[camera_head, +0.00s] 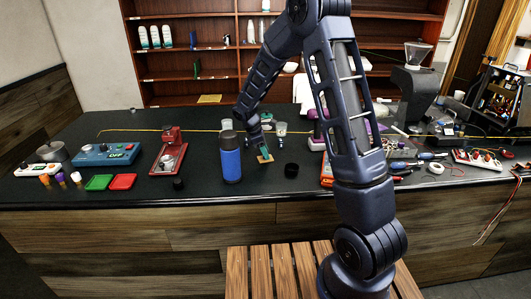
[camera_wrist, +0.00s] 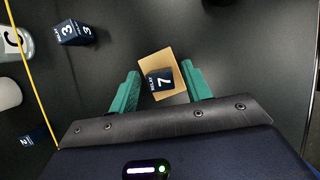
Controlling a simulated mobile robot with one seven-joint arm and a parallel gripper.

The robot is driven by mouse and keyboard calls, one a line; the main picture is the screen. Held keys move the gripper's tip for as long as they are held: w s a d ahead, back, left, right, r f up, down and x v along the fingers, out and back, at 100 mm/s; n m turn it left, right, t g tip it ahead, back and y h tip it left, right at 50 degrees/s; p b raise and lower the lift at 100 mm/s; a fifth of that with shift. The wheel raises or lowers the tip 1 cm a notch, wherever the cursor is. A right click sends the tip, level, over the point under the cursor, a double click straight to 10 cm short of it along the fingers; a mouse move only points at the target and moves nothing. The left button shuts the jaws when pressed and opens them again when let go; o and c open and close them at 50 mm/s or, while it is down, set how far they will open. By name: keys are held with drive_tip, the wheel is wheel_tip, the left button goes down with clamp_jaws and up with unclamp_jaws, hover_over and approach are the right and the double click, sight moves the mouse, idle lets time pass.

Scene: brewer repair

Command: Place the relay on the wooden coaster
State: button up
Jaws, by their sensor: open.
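The relay (camera_wrist: 160,79) is a small dark blue block marked with a 7. In the wrist view it rests on the square wooden coaster (camera_wrist: 154,62), near the coaster's lower edge, with wood showing above and beside it. The coaster (camera_head: 265,159) also shows in the head view, on the dark counter right of the blue bottle. My gripper (camera_wrist: 163,83) has its two green fingers apart, one on each side of the relay, with gaps between fingers and relay. In the head view my gripper (camera_head: 262,153) is low over the coaster, and the relay is too small to make out.
A blue bottle (camera_head: 230,158) stands close left of my gripper, and a black round lid (camera_head: 291,170) lies to its right. Other blue relays, marked 3 (camera_wrist: 70,32) and 2 (camera_wrist: 33,137), lie left in the wrist view near a yellow cable (camera_wrist: 29,88).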

drive_tip(key=v, duration=1.1)
drive_tip(key=shift+r, duration=0.25)
drive_tip(key=s+d+r+m+t+y, duration=0.1)
drive_tip(key=s+d+r+m+y, duration=0.1)
drive_tip(key=s+d+r+m, duration=1)
drive_tip(key=s+d+r+m+t+y, duration=0.1)
drive_tip(key=s+d+m, duration=0.2)
drive_tip(key=s+d, duration=0.3)
drive_tip(key=s+d+r+m+t+y, duration=0.1)
drive_tip(key=s+d, duration=0.5)
drive_tip(key=s, duration=0.7)
drive_tip(key=shift+d+r+m+t, duration=0.3)
drive_tip(key=shift+d+m+t, duration=0.1)
drive_tip(key=shift+m+t, duration=0.5)
